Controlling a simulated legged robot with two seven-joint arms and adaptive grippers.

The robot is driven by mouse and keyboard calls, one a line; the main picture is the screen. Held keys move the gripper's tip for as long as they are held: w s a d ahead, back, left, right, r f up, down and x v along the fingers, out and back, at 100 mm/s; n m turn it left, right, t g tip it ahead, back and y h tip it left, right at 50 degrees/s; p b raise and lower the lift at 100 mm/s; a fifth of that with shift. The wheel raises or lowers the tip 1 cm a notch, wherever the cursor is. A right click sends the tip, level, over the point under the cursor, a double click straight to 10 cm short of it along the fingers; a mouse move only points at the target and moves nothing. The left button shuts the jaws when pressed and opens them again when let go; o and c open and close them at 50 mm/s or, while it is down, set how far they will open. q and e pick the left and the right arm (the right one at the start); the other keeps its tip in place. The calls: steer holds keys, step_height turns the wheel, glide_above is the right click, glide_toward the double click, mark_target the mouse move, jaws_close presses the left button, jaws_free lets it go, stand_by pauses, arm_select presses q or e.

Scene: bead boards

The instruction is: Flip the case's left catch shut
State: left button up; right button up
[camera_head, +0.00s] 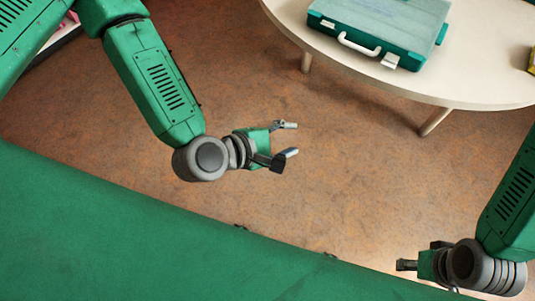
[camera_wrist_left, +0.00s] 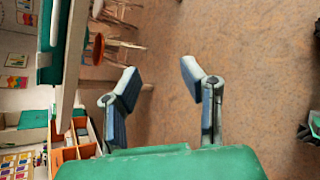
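The closed-lidded case (camera_head: 375,22), green with a pale grey-blue top, lies on the table with its white handle (camera_head: 358,44) facing me. Its left catch (camera_head: 328,23) is a small white piece on the front edge; its exact angle is too small to tell. The right catch (camera_head: 390,61) is a white piece at the other side of the handle. My left gripper (camera_head: 287,139) is open and empty over the floor, below and left of the case, well apart from it. Its spread fingers also show in the left wrist view (camera_wrist_left: 165,92). My right gripper (camera_head: 407,265) is at the lower right, far from the case; its finger gap is not clear.
The pale round-edged table (camera_head: 475,88) stands at the upper right on wooden legs. A yellow thing (camera_head: 532,60) sits at its right edge. Brown floor (camera_head: 330,200) lies free between my arms and the table. An orange compartmented box (camera_wrist_left: 75,150) shows in the left wrist view.

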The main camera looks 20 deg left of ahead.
arm_select(q)
steer(key=s+a+f+m+g+y+p, duration=0.1)
steer(key=s+a+f+m+g+p, duration=0.1)
steer(key=s+m, duration=0.3)
steer(key=shift+s+a+f+m+g, duration=0.3)
steer(key=shift+s+a+g, duration=0.1)
steer(key=shift+g, duration=0.2)
steer(key=shift+o, duration=1.4)
steer(key=shift+w+r, duration=0.1)
